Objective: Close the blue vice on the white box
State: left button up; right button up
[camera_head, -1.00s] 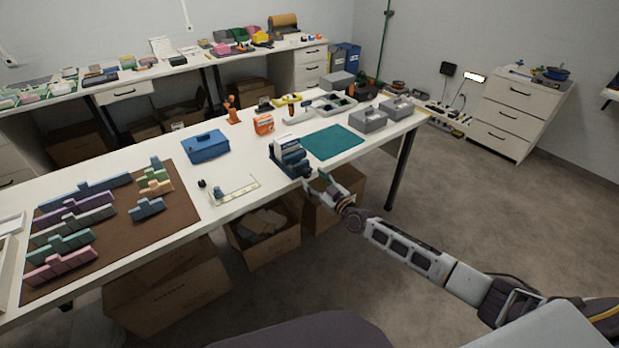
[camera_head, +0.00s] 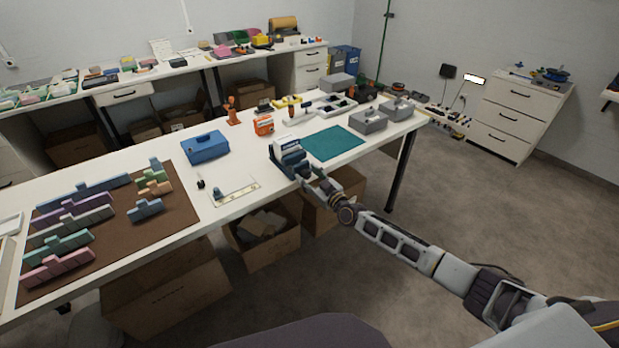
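My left gripper is not in view.
A green mat (camera_head: 332,143) lies right of the vice, with grey boxes (camera_head: 369,121) beyond it. A brown mat (camera_head: 176,228) holds coloured blocks at left. Open cartons (camera_head: 268,247) stand under the table.

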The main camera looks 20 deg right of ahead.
jog(key=c, duration=0.8)
jog(key=shift+m, duration=0.5)
